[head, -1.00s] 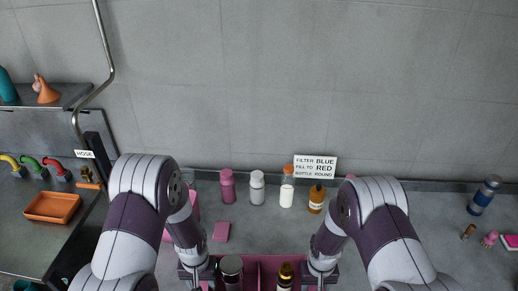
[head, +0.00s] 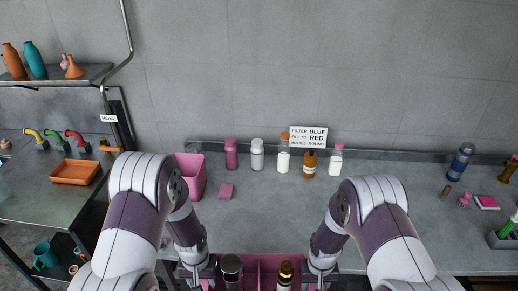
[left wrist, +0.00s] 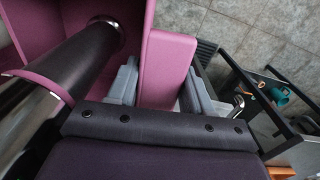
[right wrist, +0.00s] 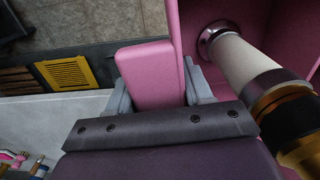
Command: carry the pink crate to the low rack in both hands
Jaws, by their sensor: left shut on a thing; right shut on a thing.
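The pink crate (head: 258,263) is at the bottom edge of the head view, between my two arms, partly cut off. My left gripper (left wrist: 155,82) is shut on a pink side grip (left wrist: 167,62) of the crate. My right gripper (right wrist: 156,84) is shut on the opposite pink side grip (right wrist: 150,72). The low rack cannot be made out for certain.
At left stand a sink bench with an orange tray (head: 76,172) and a shelf (head: 60,74). Tiled floor shows below the crate.

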